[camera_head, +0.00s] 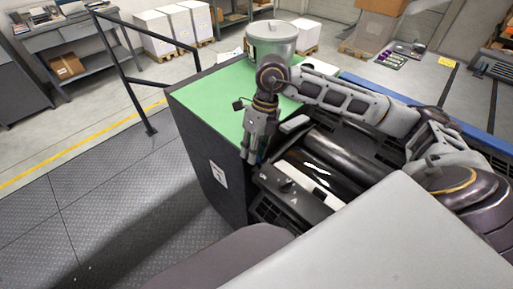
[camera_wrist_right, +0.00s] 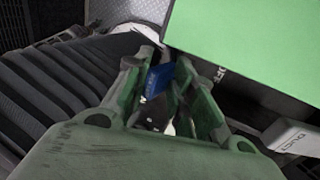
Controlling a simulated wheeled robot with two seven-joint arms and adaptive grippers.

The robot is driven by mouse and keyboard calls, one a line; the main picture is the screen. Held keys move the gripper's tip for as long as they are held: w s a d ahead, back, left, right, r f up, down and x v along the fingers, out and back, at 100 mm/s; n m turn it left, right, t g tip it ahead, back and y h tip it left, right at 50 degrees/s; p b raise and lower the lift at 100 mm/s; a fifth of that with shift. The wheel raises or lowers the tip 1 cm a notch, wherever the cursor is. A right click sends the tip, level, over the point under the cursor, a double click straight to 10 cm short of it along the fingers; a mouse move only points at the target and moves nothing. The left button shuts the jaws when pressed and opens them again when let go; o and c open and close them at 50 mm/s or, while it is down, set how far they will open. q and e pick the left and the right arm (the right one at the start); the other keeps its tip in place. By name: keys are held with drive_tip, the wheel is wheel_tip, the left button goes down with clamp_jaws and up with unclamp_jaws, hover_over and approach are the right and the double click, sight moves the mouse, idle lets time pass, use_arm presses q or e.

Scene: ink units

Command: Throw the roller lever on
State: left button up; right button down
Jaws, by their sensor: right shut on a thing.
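My right gripper (camera_head: 252,158) points down at the near right edge of the green-topped unit, beside the dark rollers (camera_head: 345,153). In the right wrist view its fingers (camera_wrist_right: 165,85) are closed around a blue piece (camera_wrist_right: 157,80), which looks like the handle of the roller lever. The fingers hide most of the lever, and its position cannot be read. My left gripper is not in view.
A metal pail (camera_head: 271,40) stands at the back of the green top (camera_head: 215,100). A dark panel with a knob (camera_head: 290,188) lies in front of the rollers. A dark railing (camera_head: 122,75) stands to the left. The floor at left is clear.

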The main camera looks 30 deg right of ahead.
drive_tip(key=shift+s+f, duration=0.15)
drive_tip(key=shift+f, duration=0.2)
drive_tip(key=c, duration=1.5)
unclamp_jaws()
drive_tip(key=shift+d, duration=0.15)
drive_tip(key=shift+r, duration=0.1)
drive_tip(key=shift+w, duration=0.2)
drive_tip(key=shift+r, duration=0.25)
drive_tip(key=shift+w+d+r, duration=0.1)
drive_tip(key=shift+d+r, duration=0.1)
drive_tip(key=shift+r, duration=0.5)
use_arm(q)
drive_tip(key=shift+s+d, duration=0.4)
use_arm(e)
drive_tip(key=shift+v, duration=5)
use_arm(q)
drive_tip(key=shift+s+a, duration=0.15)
use_arm(e)
drive_tip(key=shift+a, duration=0.15)
